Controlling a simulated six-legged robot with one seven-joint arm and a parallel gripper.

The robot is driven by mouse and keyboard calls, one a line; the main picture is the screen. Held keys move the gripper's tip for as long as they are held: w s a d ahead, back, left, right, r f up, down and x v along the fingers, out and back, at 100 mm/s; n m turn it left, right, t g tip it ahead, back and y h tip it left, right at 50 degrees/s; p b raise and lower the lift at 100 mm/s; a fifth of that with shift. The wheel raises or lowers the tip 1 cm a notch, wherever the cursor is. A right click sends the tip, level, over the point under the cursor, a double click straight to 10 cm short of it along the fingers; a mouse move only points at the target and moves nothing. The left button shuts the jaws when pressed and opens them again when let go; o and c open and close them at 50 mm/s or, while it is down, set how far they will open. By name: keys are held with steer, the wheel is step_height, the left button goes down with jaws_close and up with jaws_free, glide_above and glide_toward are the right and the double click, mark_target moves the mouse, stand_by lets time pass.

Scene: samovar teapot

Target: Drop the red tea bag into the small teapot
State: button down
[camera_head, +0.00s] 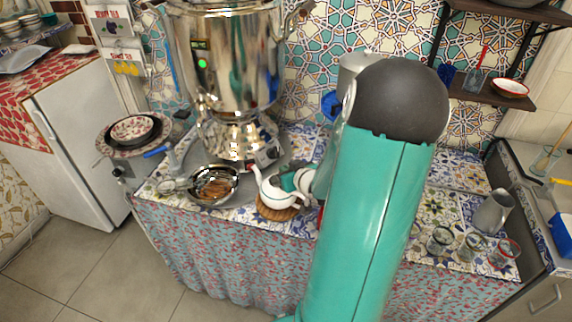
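The small white teapot (272,192) stands upright on a round woven mat (272,213) near the counter's front edge, left of my large teal arm. A teal part that looks like my gripper (296,181) shows right beside and partly over the teapot's right side. Its fingers cannot be made out, and I cannot tell whether it touches the teapot. A small red patch (320,217) shows at the arm's left edge, right of the teapot. It may be the red tea bag, but most of it is hidden by my arm.
A large shiny samovar (235,70) stands behind the teapot. A metal bowl (214,184) with brown contents is left of it. Several glasses (439,241) and a grey jug (492,212) stand at the right. A shelf (490,92) hangs at the upper right. My arm hides the middle counter.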

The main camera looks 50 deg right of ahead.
steer(key=shift+w+f, duration=0.1)
steer(key=shift+w, duration=0.05)
steer(key=c, duration=1.6)
jaws_free()
